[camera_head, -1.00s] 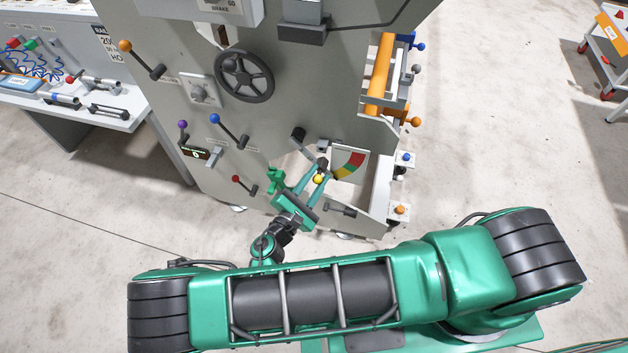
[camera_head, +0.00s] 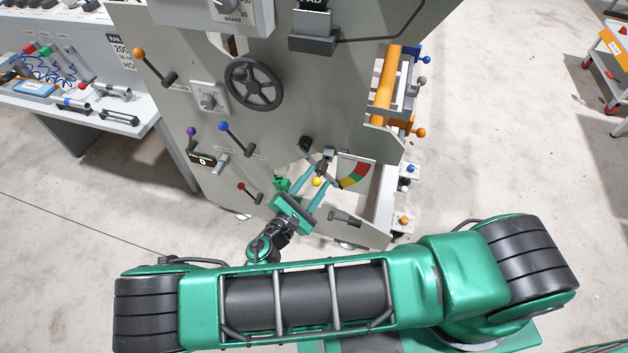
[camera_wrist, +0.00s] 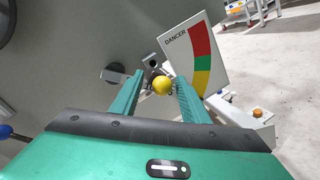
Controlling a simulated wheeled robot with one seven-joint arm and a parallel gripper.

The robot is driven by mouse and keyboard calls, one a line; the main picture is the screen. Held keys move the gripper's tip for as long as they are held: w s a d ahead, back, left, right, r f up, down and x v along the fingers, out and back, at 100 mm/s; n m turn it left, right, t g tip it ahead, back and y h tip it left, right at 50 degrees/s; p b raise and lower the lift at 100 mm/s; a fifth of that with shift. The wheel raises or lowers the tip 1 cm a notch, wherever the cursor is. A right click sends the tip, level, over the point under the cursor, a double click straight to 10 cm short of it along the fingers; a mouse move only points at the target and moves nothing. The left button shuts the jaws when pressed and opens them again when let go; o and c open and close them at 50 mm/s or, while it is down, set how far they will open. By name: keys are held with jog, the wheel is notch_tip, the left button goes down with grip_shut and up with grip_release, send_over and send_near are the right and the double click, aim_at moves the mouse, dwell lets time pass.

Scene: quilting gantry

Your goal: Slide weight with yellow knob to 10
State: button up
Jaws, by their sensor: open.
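The yellow knob (camera_head: 317,182) sits low on the grey gantry plate, beside a dial with red, green and yellow bands. In the wrist view the yellow knob (camera_wrist: 161,85) lies between the tips of my two green fingers, with a small gap showing on each side. My gripper (camera_head: 313,177) is open, and it also shows in the wrist view (camera_wrist: 160,88). The weight behind the knob is mostly hidden by the knob and fingers. I cannot read a 10 mark in either view.
A dark handwheel (camera_head: 254,83), a blue-knobbed lever (camera_head: 235,138) and a red-knobbed lever (camera_head: 248,193) are on the plate. An orange roller (camera_head: 384,77) is at the right. Open floor lies around the gantry.

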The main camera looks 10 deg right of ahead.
jog(key=v, duration=1)
jog(key=shift+s+a, duration=0.2)
